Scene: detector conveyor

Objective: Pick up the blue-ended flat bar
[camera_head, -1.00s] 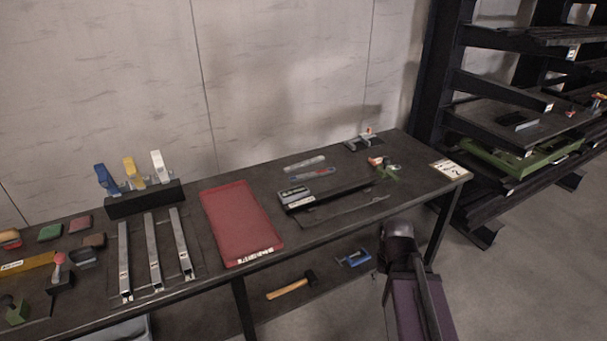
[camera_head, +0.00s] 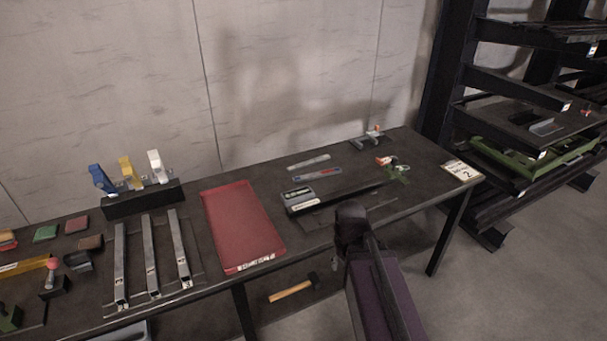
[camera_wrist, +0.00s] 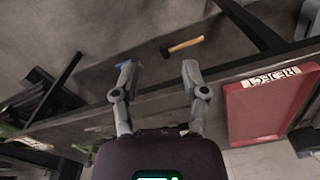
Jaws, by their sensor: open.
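A blue-ended piece (camera_head: 102,181) stands in a dark block (camera_head: 145,200) at the left of the bench, beside a yellow-ended piece (camera_head: 131,172) and a white-ended one (camera_head: 155,166). It looks like the blue-ended flat bar; its lower part is hidden in the block. My gripper (camera_wrist: 157,70) is open and empty in the wrist view, its two fingers apart over the bench's front side. In the head view my arm is at the bench's front edge, right of the red tray, far from the blue end; the fingers are not clear there.
A red tray (camera_head: 240,225) lies mid-bench and shows in the wrist view (camera_wrist: 235,118), labelled REJECT. Three metal channels (camera_head: 151,255) lie before the block. A grey case (camera_head: 298,198) lies right of the tray. A hammer (camera_head: 291,291) is on the lower shelf. A dark rack stands at right.

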